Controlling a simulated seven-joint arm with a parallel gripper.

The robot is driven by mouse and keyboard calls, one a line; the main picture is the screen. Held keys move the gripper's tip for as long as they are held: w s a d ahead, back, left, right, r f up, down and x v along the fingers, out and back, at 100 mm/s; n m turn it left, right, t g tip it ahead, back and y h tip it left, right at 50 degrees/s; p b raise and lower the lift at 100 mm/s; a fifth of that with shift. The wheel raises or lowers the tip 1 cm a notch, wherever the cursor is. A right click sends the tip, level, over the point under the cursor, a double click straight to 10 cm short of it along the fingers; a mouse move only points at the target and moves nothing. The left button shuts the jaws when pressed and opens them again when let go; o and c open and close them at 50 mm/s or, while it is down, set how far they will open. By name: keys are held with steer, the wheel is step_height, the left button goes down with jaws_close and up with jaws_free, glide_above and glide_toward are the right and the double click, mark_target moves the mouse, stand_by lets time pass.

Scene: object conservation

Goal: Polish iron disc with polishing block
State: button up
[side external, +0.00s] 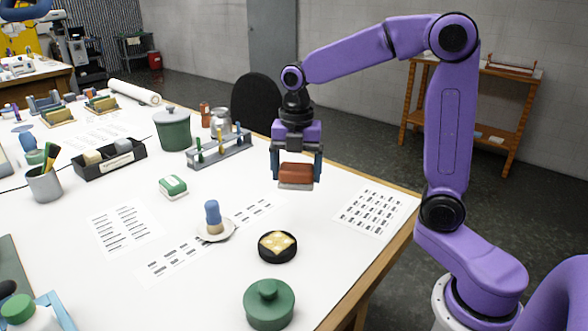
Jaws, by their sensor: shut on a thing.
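My gripper (297,182) hangs above the table, right of centre, pointing down. It is shut on a reddish-brown block (297,173) with a grey underside, which looks like the polishing block. The block is held level, clear of the table. A round black piece (265,255) with a cream and gold patterned top lies on the table below and slightly left of the gripper; it may be the iron disc, but I cannot tell for sure. The block and this piece are apart.
A blue-topped tool stands on a pale dish (230,235). A green lidded pot (268,305) is in front; a green-and-white block (173,187) lies left. A rack of small tools (220,152) and a large green pot (173,132) stand behind. Printed sheets (370,210) lie flat.

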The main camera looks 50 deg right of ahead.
steer(key=o, duration=0.5)
steer(key=shift+c, duration=0.2)
steer(key=c, duration=0.3)
glide_above(265, 250)
step_height(265, 250, down, 3)
steer(key=shift+c, duration=0.2)
steer(key=shift+s+f, duration=0.1)
steer(key=shift+f, duration=2.75)
step_height(265, 250, down, 2)
steer(key=shift+d+f, duration=0.1)
steer(key=shift+d, duration=0.85)
steer(key=shift+c, duration=0.3)
steer(key=shift+s+d, duration=0.15)
steer(key=shift+d, duration=2.45)
steer(key=a, duration=0.7)
steer(key=shift+w+a, duration=0.1)
steer(key=shift+w, duration=0.1)
step_height(265, 250, up, 8)
steer(key=shift+r, duration=0.2)
